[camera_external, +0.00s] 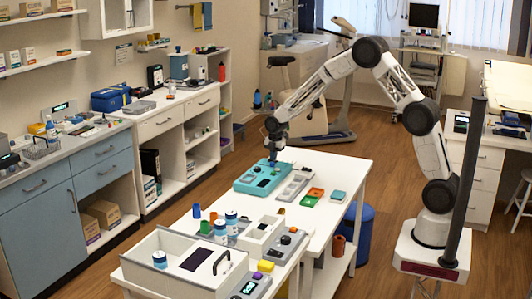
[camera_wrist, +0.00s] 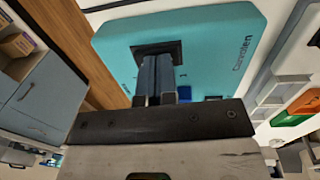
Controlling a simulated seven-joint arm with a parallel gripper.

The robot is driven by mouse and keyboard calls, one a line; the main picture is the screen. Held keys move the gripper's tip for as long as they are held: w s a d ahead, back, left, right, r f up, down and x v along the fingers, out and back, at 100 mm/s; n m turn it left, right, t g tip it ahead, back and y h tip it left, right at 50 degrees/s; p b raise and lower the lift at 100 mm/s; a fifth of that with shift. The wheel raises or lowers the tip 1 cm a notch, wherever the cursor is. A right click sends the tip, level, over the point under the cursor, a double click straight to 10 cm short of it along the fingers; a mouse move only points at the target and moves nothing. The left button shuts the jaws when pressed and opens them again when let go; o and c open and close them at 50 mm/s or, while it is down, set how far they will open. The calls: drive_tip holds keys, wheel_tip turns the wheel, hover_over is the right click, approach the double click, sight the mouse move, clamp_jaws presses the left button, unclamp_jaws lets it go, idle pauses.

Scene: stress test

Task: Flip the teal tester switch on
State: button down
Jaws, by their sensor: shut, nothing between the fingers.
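The teal tester (camera_external: 252,184) lies on the white table in the external view. Its teal top fills the upper middle of the wrist view (camera_wrist: 215,45). A dark square switch plate (camera_wrist: 140,49) is set in that top. My gripper (camera_external: 272,160) is over the tester's far part, pointing down. In the wrist view my gripper's fingers (camera_wrist: 157,62) are shut together, empty, and overlap the plate. They hide most of the plate, so the switch lever, its position and any contact cannot be made out. A small blue part (camera_wrist: 213,98) shows beside the fingers.
A grey tray (camera_external: 293,186) lies close to the right of the tester. Small bottles (camera_external: 231,222) and an open white box (camera_external: 165,245) occupy the table's near end.

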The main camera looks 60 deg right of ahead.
drive_tip(key=shift+r, duration=0.2)
wheel_tip(320, 180, up, 14)
drive_tip(key=s, duration=0.2)
drive_tip(key=shift+f, duration=0.25)
idle(0.4)
drive_tip(key=shift+w, duration=0.1)
drive_tip(key=shift+w+t, duration=0.3)
drive_tip(key=shift+w, duration=0.4)
drive_tip(key=f, duration=0.4)
drive_tip(key=w+f, duration=0.1)
drive_tip(key=f, duration=0.4)
drive_tip(key=w+f, duration=0.1)
drive_tip(key=f, duration=0.3)
drive_tip(key=shift+f, duration=0.4)
